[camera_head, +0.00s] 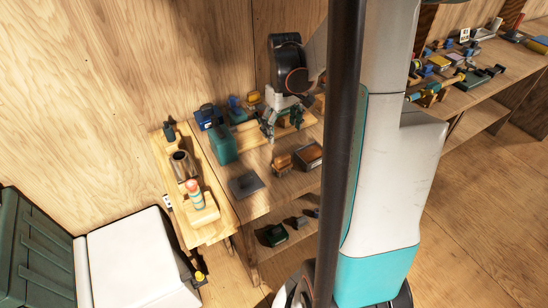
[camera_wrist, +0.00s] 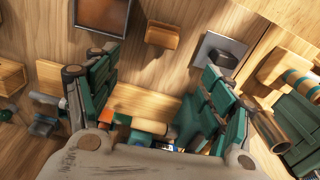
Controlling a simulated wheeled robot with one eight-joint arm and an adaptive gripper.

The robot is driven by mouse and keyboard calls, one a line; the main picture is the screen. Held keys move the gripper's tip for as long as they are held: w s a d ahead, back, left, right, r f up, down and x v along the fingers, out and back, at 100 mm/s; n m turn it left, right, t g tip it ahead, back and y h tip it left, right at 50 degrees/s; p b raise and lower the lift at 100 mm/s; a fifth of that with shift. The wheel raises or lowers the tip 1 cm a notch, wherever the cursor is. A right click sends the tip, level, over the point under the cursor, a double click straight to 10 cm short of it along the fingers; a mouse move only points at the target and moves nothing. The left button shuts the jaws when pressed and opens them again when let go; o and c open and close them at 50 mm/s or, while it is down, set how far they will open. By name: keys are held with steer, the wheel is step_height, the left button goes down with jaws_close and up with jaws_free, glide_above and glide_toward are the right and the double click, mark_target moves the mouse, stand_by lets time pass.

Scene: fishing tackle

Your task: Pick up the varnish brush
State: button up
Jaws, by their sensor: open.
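My gripper (camera_head: 281,126) hangs over the back of the workbench in the head view. In the wrist view my gripper (camera_wrist: 161,66) has its green fingers spread apart, with nothing held between them. I cannot surely pick out the varnish brush. A small wooden piece with an orange-brown top (camera_head: 282,161) stands on the bench; it shows past the fingertips in the wrist view (camera_wrist: 164,35) and may be a brush or a block.
A brown tray (camera_head: 309,155) and a dark square plate (camera_head: 245,184) flank the small wooden piece. A green container (camera_head: 222,146) and a blue box (camera_head: 208,117) stand left of my gripper. A side bench holds a striped float (camera_head: 194,190) and a brown cup (camera_head: 183,165).

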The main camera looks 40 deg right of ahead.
mark_target(282, 156)
steer(key=f, duration=0.2)
steer(key=f+b, duration=0.1)
steer(key=f, duration=0.2)
steer(key=f+b, duration=0.1)
steer(key=f, duration=0.2)
steer(key=shift+s+d, duration=0.15)
steer(key=shift+s, duration=0.15)
steer(key=shift+a+f+b, duration=0.15)
steer(key=shift+f+b, duration=0.6)
steer(key=shift+f, duration=0.85)
steer(key=shift+a+f+b, duration=0.1)
steer(key=shift+f+b, duration=0.6)
steer(key=shift+f, duration=0.9)
steer(key=shift+r, duration=0.1)
steer(key=shift+c, duration=0.6)
steer(key=c, duration=1)
